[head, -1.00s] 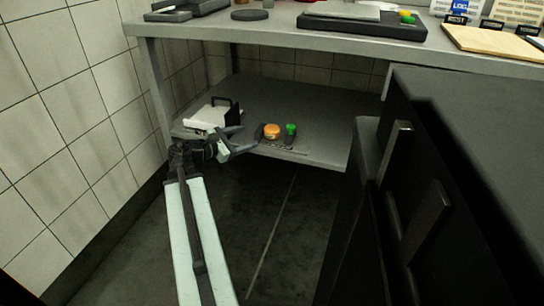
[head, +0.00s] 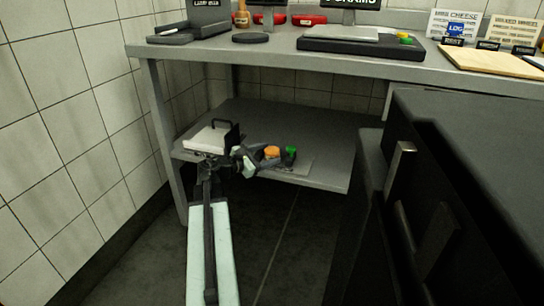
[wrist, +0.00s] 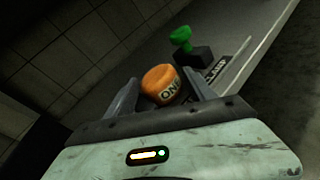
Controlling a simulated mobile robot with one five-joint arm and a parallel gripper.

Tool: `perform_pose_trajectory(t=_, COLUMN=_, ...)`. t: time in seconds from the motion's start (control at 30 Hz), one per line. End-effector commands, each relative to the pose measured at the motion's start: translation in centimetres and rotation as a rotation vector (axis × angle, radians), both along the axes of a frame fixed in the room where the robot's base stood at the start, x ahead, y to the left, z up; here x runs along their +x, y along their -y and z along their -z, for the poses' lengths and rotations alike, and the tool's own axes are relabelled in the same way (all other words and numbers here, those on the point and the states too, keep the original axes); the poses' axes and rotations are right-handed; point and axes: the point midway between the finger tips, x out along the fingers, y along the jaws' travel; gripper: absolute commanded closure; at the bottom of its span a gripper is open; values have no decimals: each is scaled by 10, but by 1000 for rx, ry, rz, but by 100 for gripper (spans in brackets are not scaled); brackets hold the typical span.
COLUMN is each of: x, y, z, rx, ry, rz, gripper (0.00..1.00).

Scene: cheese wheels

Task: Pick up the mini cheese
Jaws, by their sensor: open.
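A small orange round piece with dark lettering on its side, which looks like the mini cheese, sits on the lower shelf in the head view (head: 271,151). It also shows in the wrist view (wrist: 159,82). My gripper (head: 263,157) is just left of it in the head view. In the wrist view my gripper (wrist: 160,78) is open, with one finger on each side of the orange piece. I cannot tell whether either finger touches it.
A green-topped item on a dark block (wrist: 193,53) stands close beyond the orange piece. A white box with a black handle (head: 210,138) is left of my gripper on the lower shelf (head: 325,150). The table top (head: 270,48) hangs above. A black cabinet (head: 460,180) stands at the right.

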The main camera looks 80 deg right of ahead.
Motion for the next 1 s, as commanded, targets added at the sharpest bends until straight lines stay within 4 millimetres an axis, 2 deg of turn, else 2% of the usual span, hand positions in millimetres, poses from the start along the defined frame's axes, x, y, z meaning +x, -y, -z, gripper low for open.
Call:
perform_pose_trajectory(t=0.13, x=0, y=0, z=0, rx=0, ry=0, rz=0, gripper=37)
perform_pose_trajectory(t=0.17, x=0, y=0, z=0, rx=0, ry=0, rz=0, gripper=43)
perform_pose_trajectory(t=0.3, x=0, y=-1, z=0, rx=-1, ry=1, rz=0, gripper=82)
perform_pose_trajectory(t=0.33, x=0, y=-1, z=0, rx=0, ry=0, rz=0, gripper=86)
perform_pose_trajectory(t=0.53, x=0, y=-1, z=-1, rx=-1, ry=1, rz=0, gripper=86)
perform_pose_trajectory(t=0.67, x=0, y=-1, z=-9, rx=-1, ry=1, rz=0, gripper=86)
perform_pose_trajectory(t=0.77, x=0, y=-1, z=-22, rx=0, ry=1, rz=1, gripper=86)
perform_pose_trajectory(t=1.0, x=-1, y=-1, z=-73, rx=0, ry=1, rz=1, gripper=86)
